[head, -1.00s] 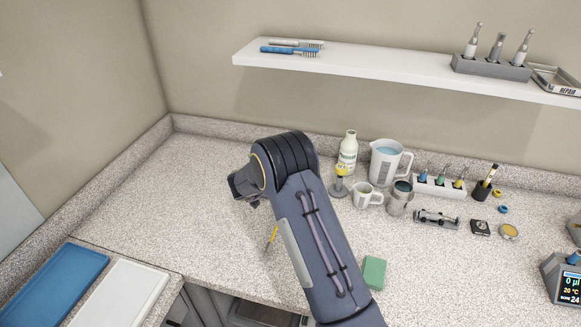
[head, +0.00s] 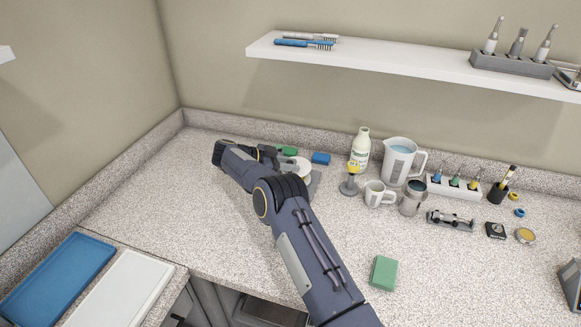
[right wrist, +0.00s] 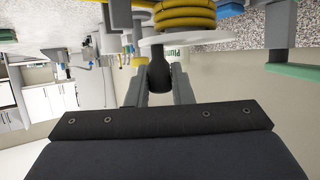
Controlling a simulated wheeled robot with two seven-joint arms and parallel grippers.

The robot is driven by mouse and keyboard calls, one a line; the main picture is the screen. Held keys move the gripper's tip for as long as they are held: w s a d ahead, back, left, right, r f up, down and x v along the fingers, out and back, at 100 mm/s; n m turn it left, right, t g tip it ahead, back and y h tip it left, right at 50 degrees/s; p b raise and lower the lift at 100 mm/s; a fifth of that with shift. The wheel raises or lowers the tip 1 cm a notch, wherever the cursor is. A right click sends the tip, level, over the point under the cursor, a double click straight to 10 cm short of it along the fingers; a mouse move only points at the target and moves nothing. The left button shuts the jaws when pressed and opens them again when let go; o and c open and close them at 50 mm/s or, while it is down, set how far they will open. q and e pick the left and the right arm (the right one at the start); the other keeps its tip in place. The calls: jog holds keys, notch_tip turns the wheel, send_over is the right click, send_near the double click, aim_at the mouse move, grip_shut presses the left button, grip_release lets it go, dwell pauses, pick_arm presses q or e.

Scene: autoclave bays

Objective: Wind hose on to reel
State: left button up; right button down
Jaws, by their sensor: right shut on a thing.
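The reel shows in the head view as a white disc (head: 299,168) at the back of the counter, partly hidden by my right arm. In the right wrist view the white disc (right wrist: 190,37) has several turns of yellow hose (right wrist: 185,14) wound against it. My right gripper (head: 271,155) is at the reel's left side. In the right wrist view my right gripper (right wrist: 159,84) is shut on a dark handle (right wrist: 158,70) that stands out from the disc. The hose's loose end cannot be made out. My left gripper is not in view.
A bottle (head: 361,148), a jug (head: 399,160) and a mug (head: 377,194) stand right of the reel. A green block (head: 384,273) lies near the front edge. Blue (head: 60,275) and white (head: 118,290) trays lie front left. The counter left of my arm is clear.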

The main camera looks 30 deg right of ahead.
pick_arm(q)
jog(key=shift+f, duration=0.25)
pick_arm(e)
jog(key=shift+w+d+r+m+g, duration=0.1)
jog(key=shift+m+g, duration=0.2)
jog(key=shift+g, duration=0.1)
jog(key=c, duration=1.3)
grip_release()
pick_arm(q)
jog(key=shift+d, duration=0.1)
